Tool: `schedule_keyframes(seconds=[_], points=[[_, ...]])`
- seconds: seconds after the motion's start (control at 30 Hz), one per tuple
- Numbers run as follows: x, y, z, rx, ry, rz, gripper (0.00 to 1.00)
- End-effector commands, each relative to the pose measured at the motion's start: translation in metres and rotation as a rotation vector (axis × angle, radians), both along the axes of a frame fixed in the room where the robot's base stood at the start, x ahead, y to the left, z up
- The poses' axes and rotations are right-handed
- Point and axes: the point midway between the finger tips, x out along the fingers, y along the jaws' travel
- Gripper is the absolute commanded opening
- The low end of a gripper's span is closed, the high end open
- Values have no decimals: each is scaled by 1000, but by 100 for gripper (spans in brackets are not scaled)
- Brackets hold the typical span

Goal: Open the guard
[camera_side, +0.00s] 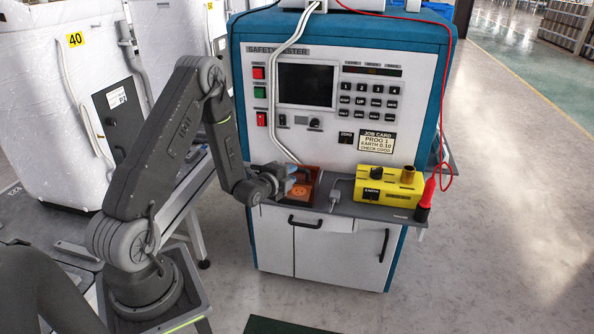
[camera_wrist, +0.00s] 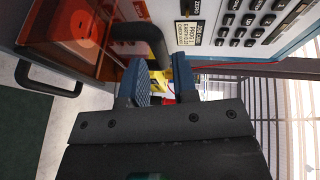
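The guard is a see-through orange cover (camera_side: 309,198) on the front shelf of the safety tester. It appears to sit down over a round orange socket (camera_side: 298,190). In the wrist view the guard (camera_wrist: 112,18) fills the upper left, and a dark bar-like handle (camera_wrist: 140,32) reaches from it towards my fingertips. My gripper (camera_side: 288,177) is at the guard's upper left in the side view, partly hiding it. In the wrist view my gripper (camera_wrist: 159,75) has its blue-padded fingers apart, with the handle's end at or just beyond the gap. I cannot tell whether they touch.
A yellow box (camera_side: 389,187) with knobs stands on the shelf right of the guard. A red probe (camera_side: 426,197) with a red cable is at the shelf's right end. A grey plug (camera_side: 335,195) lies between guard and box. The tester's panel (camera_side: 340,100) rises behind.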

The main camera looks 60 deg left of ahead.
Motion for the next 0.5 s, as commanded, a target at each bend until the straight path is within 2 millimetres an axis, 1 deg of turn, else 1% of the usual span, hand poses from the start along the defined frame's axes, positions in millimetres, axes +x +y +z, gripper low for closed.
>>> schedule_keyframes(seconds=[0.03,0.2,0.33,0.5], points=[[9,3,-2,0,-1,-1,27],[28,11,-6,-1,-1,0,27],[35,14,-7,-2,-1,0,27],[37,15,-8,-2,0,1,27]])
